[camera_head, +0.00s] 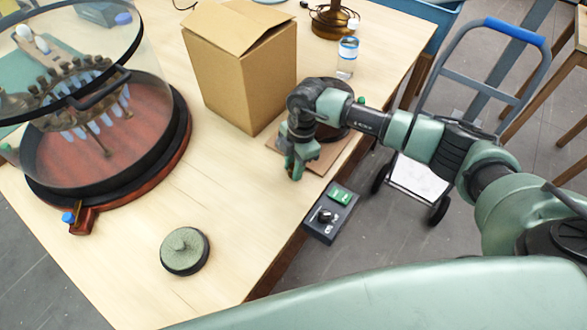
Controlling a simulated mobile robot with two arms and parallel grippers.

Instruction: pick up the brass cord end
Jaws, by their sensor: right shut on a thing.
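My right gripper (296,172) points down over the front edge of a thin brown board, near the table's right side. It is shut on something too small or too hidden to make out. I cannot pick out the brass cord end. A brass lamp base (332,20) stands at the back of the table, with a dark cord (307,4) beside it. A dark round piece (331,121) sits on the brown board (326,160), partly covered by my right arm. My left gripper is not in view.
A glass-domed device (100,110) fills the left. Bare table lies between.

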